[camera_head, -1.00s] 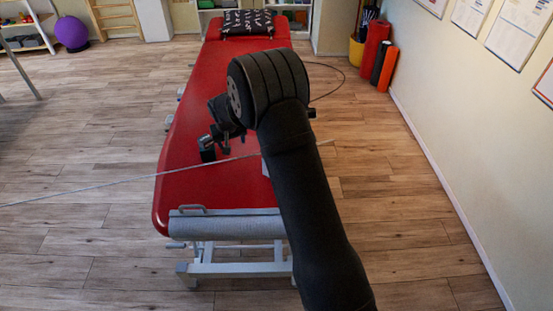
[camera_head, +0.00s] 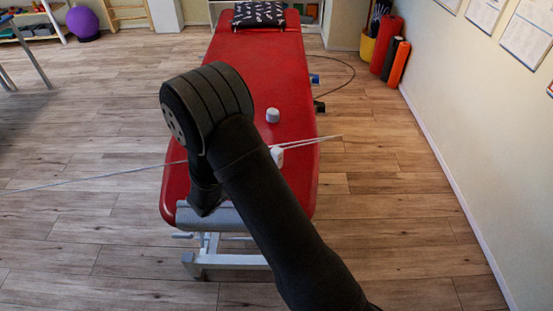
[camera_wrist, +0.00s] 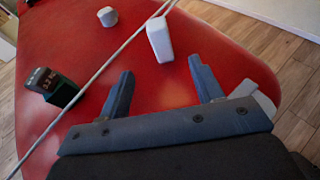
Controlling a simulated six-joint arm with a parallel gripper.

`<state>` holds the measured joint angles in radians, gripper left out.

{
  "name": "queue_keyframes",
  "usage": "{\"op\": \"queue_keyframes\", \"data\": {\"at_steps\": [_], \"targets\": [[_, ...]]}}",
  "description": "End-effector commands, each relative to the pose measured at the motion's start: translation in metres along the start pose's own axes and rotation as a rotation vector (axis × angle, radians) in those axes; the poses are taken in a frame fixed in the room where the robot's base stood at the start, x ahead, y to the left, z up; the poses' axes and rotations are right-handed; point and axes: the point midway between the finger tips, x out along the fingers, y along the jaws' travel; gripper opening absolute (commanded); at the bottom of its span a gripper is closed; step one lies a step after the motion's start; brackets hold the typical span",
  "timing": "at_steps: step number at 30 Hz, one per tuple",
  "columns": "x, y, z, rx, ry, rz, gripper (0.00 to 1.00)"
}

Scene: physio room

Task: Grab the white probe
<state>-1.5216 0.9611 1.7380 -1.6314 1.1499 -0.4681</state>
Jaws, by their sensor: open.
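The white probe (camera_wrist: 159,40) looks like a smooth, pale block lying on the red treatment table, just beyond my fingertips in the wrist view. In the head view the probe (camera_head: 277,155) is partly hidden by my arm. My gripper (camera_wrist: 164,82) is open and empty, its two dark fingers apart and pointing towards the probe without visibly touching it. In the head view the fingers are hidden behind my arm.
A thin grey cable (camera_wrist: 105,68) crosses the red table (camera_wrist: 225,50) close to the probe's left. A small whitish cup-like object (camera_wrist: 107,17) and a dark box (camera_wrist: 58,86) stand left. A pale object (camera_wrist: 262,98) shows behind the right finger.

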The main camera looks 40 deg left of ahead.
Motion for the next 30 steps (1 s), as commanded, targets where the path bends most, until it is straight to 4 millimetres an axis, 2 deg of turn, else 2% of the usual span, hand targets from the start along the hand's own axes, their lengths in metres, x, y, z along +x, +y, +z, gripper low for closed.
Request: {"op": "queue_keyframes", "data": {"at_steps": [5, 16, 19, 26, 30], "targets": [[0.025, -0.001, 0.0, -0.01, -0.004, 0.0, 0.6], [0.102, -0.001, 0.0, -0.007, -0.003, 0.0, 0.6], [0.114, 0.0, 0.001, -0.006, -0.003, 0.002, 0.6], [0.126, 0.001, 0.001, -0.006, -0.003, 0.002, 0.6], [0.143, 0.001, 0.002, -0.005, -0.003, 0.001, 0.6]]}}
